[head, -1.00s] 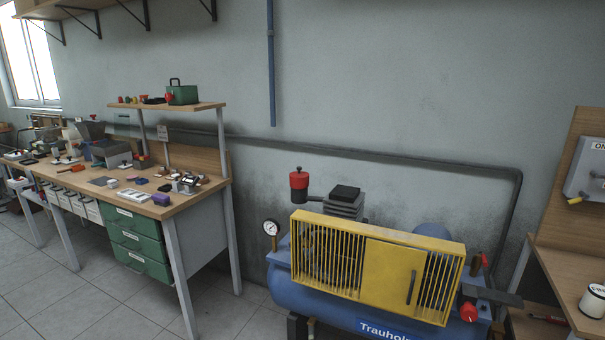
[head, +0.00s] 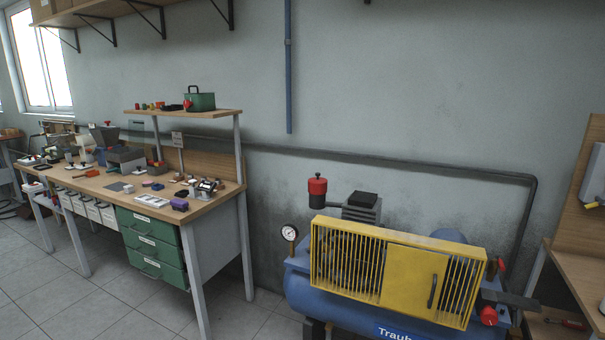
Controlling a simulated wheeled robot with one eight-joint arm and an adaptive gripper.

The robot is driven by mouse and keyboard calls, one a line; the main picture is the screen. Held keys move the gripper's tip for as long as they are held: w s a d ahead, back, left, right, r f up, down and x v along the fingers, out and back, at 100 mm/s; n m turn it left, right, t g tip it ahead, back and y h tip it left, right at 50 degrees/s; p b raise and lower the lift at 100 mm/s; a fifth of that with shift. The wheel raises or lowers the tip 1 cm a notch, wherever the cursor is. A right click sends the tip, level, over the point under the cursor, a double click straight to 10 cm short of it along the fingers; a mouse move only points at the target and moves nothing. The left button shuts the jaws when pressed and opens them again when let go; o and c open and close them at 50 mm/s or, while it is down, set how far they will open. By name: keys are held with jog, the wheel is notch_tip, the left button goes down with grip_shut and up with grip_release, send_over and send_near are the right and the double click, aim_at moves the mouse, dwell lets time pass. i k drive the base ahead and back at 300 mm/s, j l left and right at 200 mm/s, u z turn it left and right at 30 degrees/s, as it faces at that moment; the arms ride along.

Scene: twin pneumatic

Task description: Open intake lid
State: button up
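A blue compressor (head: 345,297) stands on the floor against the wall at lower right, its bottom cut off by the picture edge. A red cylinder with a dark top (head: 317,188) stands upright at its left rear; I cannot tell whether this is the intake lid. A yellow slatted guard (head: 345,262) covers the front, with a solid yellow panel (head: 408,280) that carries a dark upright handle (head: 432,291). The panel looks closed, flush with the guard. My gripper is not in view.
A workbench (head: 205,206) with green drawers (head: 150,250) and many small items stands at left. A gauge (head: 289,233) and a red knob (head: 488,316) stick out from the compressor. Another wooden bench (head: 585,262) is at far right. Tiled floor (head: 50,285) is clear at lower left.

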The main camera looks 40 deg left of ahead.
aim_at(318, 185)
jog(key=k+j, duration=0.2)
jog(key=j, duration=0.15)
jog(key=k+j+u, duration=0.15)
jog(key=j, duration=0.25)
jog(key=k+j, duration=0.2)
jog(key=j, duration=0.15)
jog(key=k+j+u, duration=0.1)
jog(key=j, duration=0.3)
jog(key=k, duration=0.05)
